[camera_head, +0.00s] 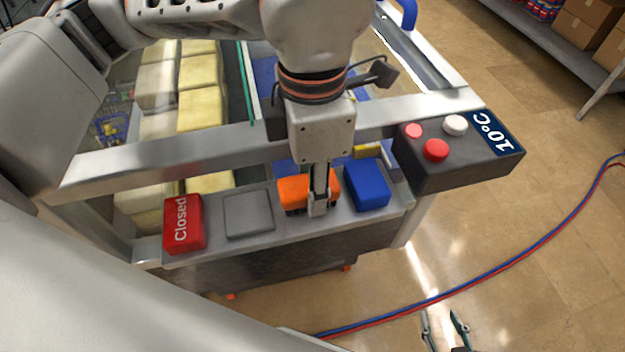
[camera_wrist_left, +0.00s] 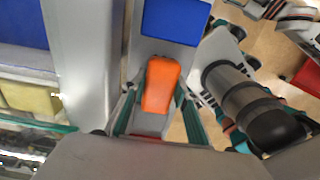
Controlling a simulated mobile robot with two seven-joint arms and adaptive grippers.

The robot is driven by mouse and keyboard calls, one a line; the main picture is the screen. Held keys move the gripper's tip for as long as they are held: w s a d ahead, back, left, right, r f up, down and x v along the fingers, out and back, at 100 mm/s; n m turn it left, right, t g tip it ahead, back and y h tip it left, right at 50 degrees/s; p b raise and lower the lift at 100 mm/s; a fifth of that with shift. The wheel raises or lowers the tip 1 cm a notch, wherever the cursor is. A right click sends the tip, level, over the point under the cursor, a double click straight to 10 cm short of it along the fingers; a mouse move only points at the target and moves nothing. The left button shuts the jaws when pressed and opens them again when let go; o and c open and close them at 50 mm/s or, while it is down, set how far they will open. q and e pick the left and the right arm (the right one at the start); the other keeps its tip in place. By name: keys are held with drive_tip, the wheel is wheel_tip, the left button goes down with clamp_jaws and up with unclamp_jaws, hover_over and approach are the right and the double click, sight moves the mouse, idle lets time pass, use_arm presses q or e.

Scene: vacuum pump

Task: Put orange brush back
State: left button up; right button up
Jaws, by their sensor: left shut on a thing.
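The orange brush (camera_head: 294,191) is at the grey ledge (camera_head: 285,231) on the front of the machine, between a grey square pad and a blue block. My left gripper (camera_head: 319,203) points down and is shut on the orange brush, covering part of it. The left wrist view shows the brush's orange back (camera_wrist_left: 161,84) between the two fingers. I cannot tell whether the brush touches the ledge. My right gripper (camera_head: 444,320) shows at the bottom edge over the floor, its two fingers apart and empty.
The blue block (camera_head: 367,184) is close to the right of the orange brush. The grey pad (camera_head: 248,213) and a red "Closed" sign (camera_head: 183,223) are to its left. A button box (camera_head: 460,160) juts out at right. Hoses (camera_head: 520,255) cross the floor.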

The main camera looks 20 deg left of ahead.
use_arm(q)
drive_tip(key=shift+f, duration=0.15)
drive_tip(key=o, duration=0.9)
drive_tip(key=shift+c, duration=0.2)
drive_tip(key=shift+r, duration=0.35)
wheel_tip(320, 180, up, 10)
drive_tip(key=shift+r+p, duration=0.15)
drive_tip(key=shift+p, duration=0.5)
drive_tip(key=shift+r, duration=0.7)
